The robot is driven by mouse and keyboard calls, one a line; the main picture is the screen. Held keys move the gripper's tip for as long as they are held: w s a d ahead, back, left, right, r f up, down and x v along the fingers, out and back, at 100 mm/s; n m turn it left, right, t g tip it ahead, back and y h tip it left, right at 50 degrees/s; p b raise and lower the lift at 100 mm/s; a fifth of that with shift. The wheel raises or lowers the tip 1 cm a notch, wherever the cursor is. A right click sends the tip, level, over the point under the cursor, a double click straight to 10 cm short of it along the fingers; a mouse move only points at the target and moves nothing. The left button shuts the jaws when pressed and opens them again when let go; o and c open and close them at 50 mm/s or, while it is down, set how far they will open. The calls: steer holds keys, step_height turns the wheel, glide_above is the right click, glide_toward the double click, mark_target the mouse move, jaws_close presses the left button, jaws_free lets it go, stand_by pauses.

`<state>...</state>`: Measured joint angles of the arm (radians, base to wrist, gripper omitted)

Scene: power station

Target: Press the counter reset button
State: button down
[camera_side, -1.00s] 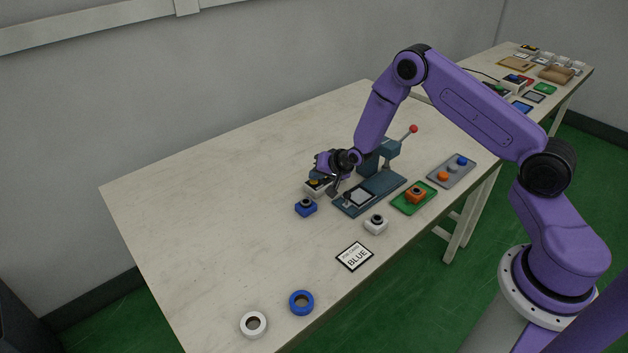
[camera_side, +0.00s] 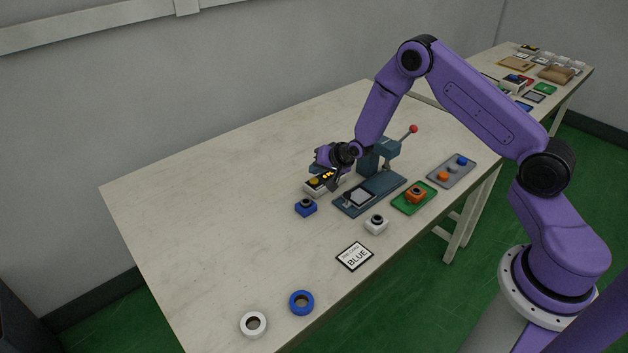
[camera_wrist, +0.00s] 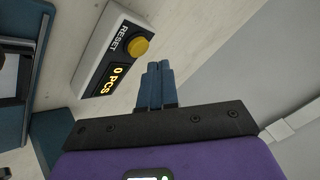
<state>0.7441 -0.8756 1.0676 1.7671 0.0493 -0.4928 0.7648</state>
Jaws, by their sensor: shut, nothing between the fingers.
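The counter is a white box with a black face (camera_wrist: 103,52), seen in the wrist view. Its face reads "RESET" and, in yellow, "0 PCS". The yellow round reset button (camera_wrist: 138,46) is at one end of that face. In the side view the counter (camera_side: 312,187) stands beside the press, with its yellow button (camera_side: 314,181) at the left. My gripper (camera_wrist: 155,66) is shut and empty. In the wrist view its fingertips lie just below and right of the button, with a visible gap in the picture. Their height above it is hard to tell.
A teal press with a red-knobbed lever (camera_side: 390,149) stands right of the counter. The table's left side is clear.

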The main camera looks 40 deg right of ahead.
mark_target(316, 182)
steer(key=shift+r, duration=2.3)
steer(key=shift+s+a+r, duration=0.1)
steer(key=shift+a, duration=0.1)
steer(key=s+a+r+n+g+y, duration=0.1)
steer(key=s+a+r+n+g, duration=0.2)
steer(key=s+a+r+n, duration=0.5)
steer(key=s+a+r+n+g+y, duration=0.1)
steer(key=s+a+r+n+g, duration=0.15)
steer(key=s+a, duration=0.7)
steer(key=s+d+r+n+g+h, duration=0.1)
steer(key=s+d+r+n, duration=0.1)
steer(key=s, duration=0.7)
steer(key=s+d+r+n+g, duration=0.1)
steer(key=s+d+n, duration=0.3)
steer(key=s, duration=0.5)
steer(key=s+d+r+n+g+h, duration=0.1)
steer(key=s+d+r+n, duration=0.2)
steer(key=s, duration=0.6)
steer(key=shift+d+r+n+h, duration=0.3)
steer(key=shift+d+r+n, duration=0.1)
steer(key=shift+n, duration=0.05)
steer(key=shift+g, duration=0.25)
